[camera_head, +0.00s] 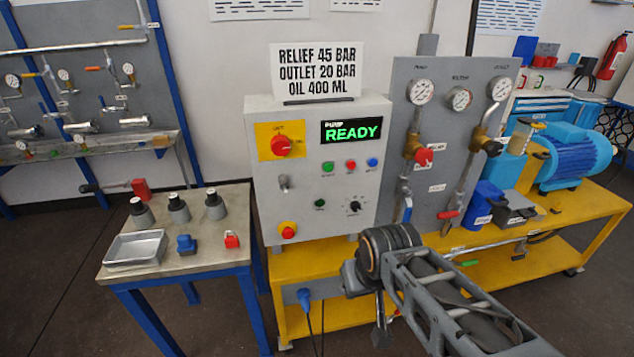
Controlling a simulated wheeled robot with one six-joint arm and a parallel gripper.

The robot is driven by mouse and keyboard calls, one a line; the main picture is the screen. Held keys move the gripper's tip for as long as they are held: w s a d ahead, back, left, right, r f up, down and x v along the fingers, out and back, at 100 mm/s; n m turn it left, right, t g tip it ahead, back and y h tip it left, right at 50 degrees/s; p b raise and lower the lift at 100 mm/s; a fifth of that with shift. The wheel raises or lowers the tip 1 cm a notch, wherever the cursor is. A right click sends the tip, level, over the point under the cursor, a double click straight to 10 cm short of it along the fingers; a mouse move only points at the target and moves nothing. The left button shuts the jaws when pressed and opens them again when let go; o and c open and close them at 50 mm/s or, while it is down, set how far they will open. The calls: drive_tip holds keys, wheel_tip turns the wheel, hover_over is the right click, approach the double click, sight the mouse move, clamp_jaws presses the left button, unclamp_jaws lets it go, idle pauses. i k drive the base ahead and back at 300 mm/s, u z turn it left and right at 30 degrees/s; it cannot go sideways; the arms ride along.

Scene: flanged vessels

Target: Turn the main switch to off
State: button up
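The main switch (281,146) is a red rotary knob on a yellow plate, at the upper left of the grey control box's front. The plate has small lettering by the knob, too small to read surely, so I cannot tell the switch's position from it. The display (351,130) to its right reads READY in green. My gripper (380,335) hangs at the end of my arm, low in front of the yellow bench, well below and right of the switch and apart from it. It points down, and its finger opening cannot be made out.
Below the switch, the control box (330,215) carries small buttons, a toggle, a black knob and a red emergency button (288,230). A gauge panel (440,180) with valves stands to its right. A small table (180,257) with vessels, a tray and a padlock stands left.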

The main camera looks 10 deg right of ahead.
sight(280, 145)
drive_tip(key=u, duration=0.3)
drive_tip(key=k, duration=1.05)
drive_tip(key=u, duration=1.55)
drive_tip(key=i, duration=0.9)
drive_tip(key=z, duration=0.75)
drive_tip(key=i, duration=0.8)
drive_tip(key=z, duration=0.8)
